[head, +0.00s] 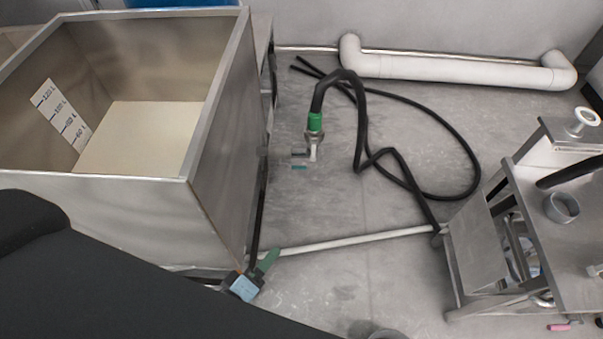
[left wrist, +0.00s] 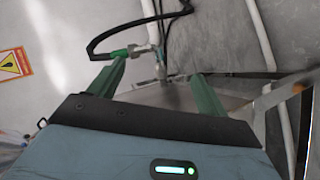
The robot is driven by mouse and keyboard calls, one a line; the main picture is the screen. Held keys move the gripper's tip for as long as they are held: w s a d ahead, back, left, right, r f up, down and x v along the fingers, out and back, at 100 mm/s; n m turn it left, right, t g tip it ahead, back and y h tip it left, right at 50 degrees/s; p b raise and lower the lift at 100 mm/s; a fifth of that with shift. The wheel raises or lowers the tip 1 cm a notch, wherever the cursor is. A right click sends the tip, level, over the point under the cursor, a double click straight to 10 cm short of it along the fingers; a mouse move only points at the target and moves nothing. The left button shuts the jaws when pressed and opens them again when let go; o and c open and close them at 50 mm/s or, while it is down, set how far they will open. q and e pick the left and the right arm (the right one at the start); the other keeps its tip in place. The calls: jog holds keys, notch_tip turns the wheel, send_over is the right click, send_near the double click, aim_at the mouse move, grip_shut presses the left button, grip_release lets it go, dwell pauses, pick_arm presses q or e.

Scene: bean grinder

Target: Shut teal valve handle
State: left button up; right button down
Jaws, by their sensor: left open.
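The teal valve handle (head: 299,167) is a small bar beside a pale metal valve (head: 312,152) at the end of a black hose with a green collar (head: 314,122). In the left wrist view the green collar (left wrist: 118,54) and the valve (left wrist: 140,48) show ahead of the fingers, but I cannot make out the handle clearly. My left gripper (head: 268,260) is below and left of the valve in the head view, clearly apart from it. Its two green fingers (left wrist: 157,80) are spread, with nothing held between them. My right gripper is not in view.
A large steel tank (head: 220,130) stands at the left, close to my left gripper. A black hose (head: 440,125) loops over the grey floor. A pale pipe (head: 350,240) runs low towards a metal stand (head: 480,250) at the right. Open floor lies around the valve.

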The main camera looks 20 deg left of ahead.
pick_arm(q)
jog(key=w+a+f+n+t+y+b, duration=0.1)
jog(key=w+f+n+t+y+b, duration=0.15)
jog(key=w+n+b, duration=0.45)
jog(key=w+f+n+t+y+b, duration=0.1)
jog(key=w+f+n+b, duration=0.4)
jog(key=w, duration=0.4)
jog(key=n+y+b, duration=0.4)
jog(key=n+b, duration=1.1)
send_near(299, 167)
jog(key=w+f, duration=0.1)
jog(key=w, duration=0.1)
jog(key=shift+t, duration=0.25)
jog(key=x, duration=0.2)
jog(key=b+x, duration=0.1)
jog(key=x, duration=0.2)
jog(key=b+x, duration=0.1)
jog(key=x, duration=0.2)
jog(key=shift+a, duration=0.3)
jog(key=shift+w, duration=0.1)
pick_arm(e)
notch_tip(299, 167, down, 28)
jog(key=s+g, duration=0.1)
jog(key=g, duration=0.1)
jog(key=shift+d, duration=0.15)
